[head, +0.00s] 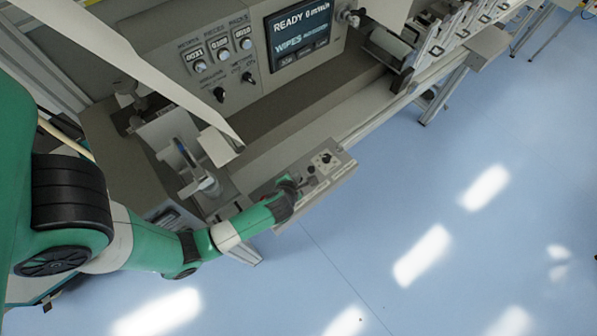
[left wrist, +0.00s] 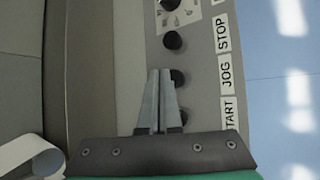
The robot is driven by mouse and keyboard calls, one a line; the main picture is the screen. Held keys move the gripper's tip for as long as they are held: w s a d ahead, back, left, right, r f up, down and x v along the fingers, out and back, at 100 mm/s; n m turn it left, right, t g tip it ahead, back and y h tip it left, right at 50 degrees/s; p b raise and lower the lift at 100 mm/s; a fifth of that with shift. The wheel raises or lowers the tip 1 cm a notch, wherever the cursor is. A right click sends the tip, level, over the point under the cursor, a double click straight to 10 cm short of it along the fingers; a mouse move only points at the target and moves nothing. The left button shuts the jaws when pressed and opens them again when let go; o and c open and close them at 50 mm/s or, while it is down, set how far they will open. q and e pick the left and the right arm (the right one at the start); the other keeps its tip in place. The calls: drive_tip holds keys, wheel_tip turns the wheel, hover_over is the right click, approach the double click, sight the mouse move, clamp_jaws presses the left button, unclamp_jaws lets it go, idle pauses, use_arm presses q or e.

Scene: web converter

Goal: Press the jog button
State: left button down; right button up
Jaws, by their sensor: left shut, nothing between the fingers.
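The control panel (head: 341,173) is a grey box on the front of the machine, with a row of dark round buttons. In the left wrist view, the jog button (left wrist: 178,77) sits beside the JOG label (left wrist: 226,72), between the STOP button (left wrist: 172,40) and the START button (left wrist: 184,116). My left gripper (left wrist: 161,72) is shut and empty. Its fingertips overlap the left edge of the jog button in that view; I cannot tell whether they touch it. In the head view the gripper (head: 298,186) is over the near part of the panel.
A dial (left wrist: 174,5) lies beyond the STOP button. A screen (head: 298,33) reading READY stands at the back of the machine. A white web (head: 135,62) runs down at the left, and a paper roll (left wrist: 28,158) shows low in the wrist view. The blue floor (head: 430,200) is clear.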

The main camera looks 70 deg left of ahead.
use_arm(q)
drive_tip(key=shift+f, duration=0.4)
